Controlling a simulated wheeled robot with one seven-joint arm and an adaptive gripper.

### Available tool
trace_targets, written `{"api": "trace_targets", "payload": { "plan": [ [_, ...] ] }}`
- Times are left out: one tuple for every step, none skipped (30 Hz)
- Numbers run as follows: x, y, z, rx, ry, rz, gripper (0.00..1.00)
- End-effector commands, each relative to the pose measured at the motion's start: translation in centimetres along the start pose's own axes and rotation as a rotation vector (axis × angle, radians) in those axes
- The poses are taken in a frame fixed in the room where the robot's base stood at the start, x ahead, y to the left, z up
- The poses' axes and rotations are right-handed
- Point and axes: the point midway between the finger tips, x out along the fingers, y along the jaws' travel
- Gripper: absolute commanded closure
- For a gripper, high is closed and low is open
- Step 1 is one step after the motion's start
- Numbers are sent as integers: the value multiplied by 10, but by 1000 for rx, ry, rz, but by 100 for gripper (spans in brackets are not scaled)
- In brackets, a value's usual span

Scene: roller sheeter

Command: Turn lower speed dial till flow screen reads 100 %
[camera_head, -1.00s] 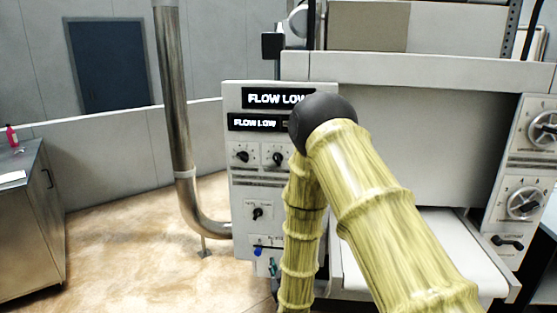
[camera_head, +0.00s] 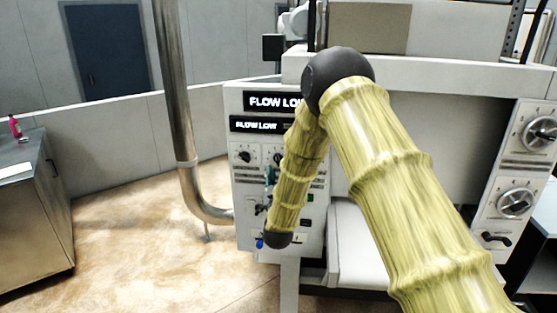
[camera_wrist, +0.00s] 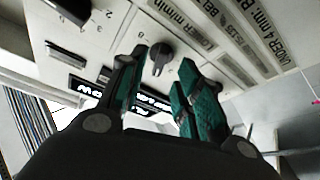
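The control panel (camera_head: 240,187) has two dark screens, the upper screen (camera_head: 262,101) and lower screen (camera_head: 252,125), both showing "FLOW LOW". Below them are a left dial (camera_head: 243,157) and a right dial (camera_head: 277,157), the latter partly hidden by my arm. My gripper (camera_head: 270,172) is just below the right dial. In the wrist view, a dark dial (camera_wrist: 161,54) shows between the green-padded fingers of my gripper (camera_wrist: 165,66). The fingers are open, with gaps on both sides. A label beside this dial partly reads "LOWER m/min". Its exact setting is unclear.
Another dial (camera_head: 260,210) and a blue knob (camera_head: 260,243) sit lower on the panel. A metal pipe (camera_head: 181,120) stands left of the machine. More dials (camera_head: 516,203) are on the right panel. A metal cabinet (camera_head: 38,225) is far left; open floor lies between.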

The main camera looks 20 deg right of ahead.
Motion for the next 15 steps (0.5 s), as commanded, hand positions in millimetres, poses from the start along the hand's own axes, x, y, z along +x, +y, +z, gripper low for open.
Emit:
{"api": "trace_targets", "payload": {
  "plan": [
    [9,2,-3,0,0,1,67],
    [13,2,-2,0,-1,1,67],
    [18,2,-2,0,-1,1,67],
    [21,2,-2,0,-1,1,67],
    [24,1,-2,0,-1,1,67],
    [28,1,-1,0,-1,0,67],
    [30,1,-1,0,-1,0,67],
    [32,1,-1,0,-1,0,67],
    [35,1,-1,-1,-1,-1,67],
    [36,0,0,-1,-1,-1,67],
    [37,0,0,-1,-1,-1,67],
    [38,0,0,-1,-1,-1,67],
    [38,0,0,-1,-1,-1,67],
    [38,0,1,-1,-1,-1,67],
    [39,0,1,-1,-1,-1,67]
  ]
}}
